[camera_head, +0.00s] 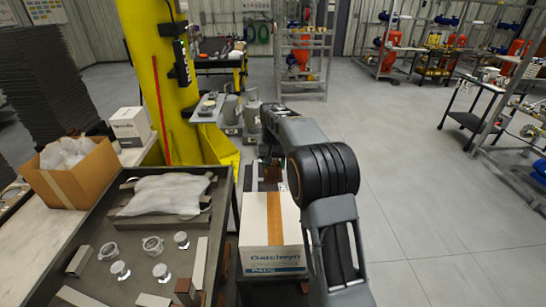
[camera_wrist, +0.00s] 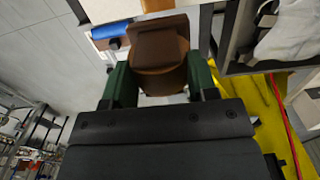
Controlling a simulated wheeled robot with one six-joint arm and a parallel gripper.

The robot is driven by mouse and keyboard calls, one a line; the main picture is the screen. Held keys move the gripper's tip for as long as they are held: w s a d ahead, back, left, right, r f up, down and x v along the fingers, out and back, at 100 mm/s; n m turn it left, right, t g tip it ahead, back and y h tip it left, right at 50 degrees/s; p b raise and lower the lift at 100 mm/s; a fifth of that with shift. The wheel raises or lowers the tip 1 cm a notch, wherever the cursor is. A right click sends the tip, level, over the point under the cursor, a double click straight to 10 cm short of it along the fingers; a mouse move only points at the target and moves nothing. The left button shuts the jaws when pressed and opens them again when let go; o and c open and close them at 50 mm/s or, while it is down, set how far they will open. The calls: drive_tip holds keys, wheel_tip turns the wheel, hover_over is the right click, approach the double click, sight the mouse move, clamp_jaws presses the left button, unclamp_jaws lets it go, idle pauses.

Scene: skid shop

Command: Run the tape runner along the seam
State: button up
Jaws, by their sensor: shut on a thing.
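The white carton (camera_head: 255,235) with blue print stands beside the dark workbench in the head view. A brown tape strip (camera_head: 274,215) runs along the middle of its top and over the edge of its near side. My gripper (camera_wrist: 162,82) has two green fingers, shut on the brown tape runner (camera_wrist: 160,50) in the wrist view. Part of the tape runner (camera_head: 268,173) shows at the carton's far end in the head view. My arm hides most of the gripper there. I cannot tell whether the runner touches the carton.
The workbench (camera_head: 105,228) left of the carton holds a filled white bag (camera_head: 167,194), metal fittings and blocks. An open cardboard box (camera_head: 75,175) stands farther left. A yellow column (camera_head: 165,75) rises behind the bench. The floor (camera_head: 430,200) to the right is clear.

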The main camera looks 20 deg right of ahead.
drive_tip(key=shift+r, duration=1.4)
drive_tip(key=shift+s, duration=0.1)
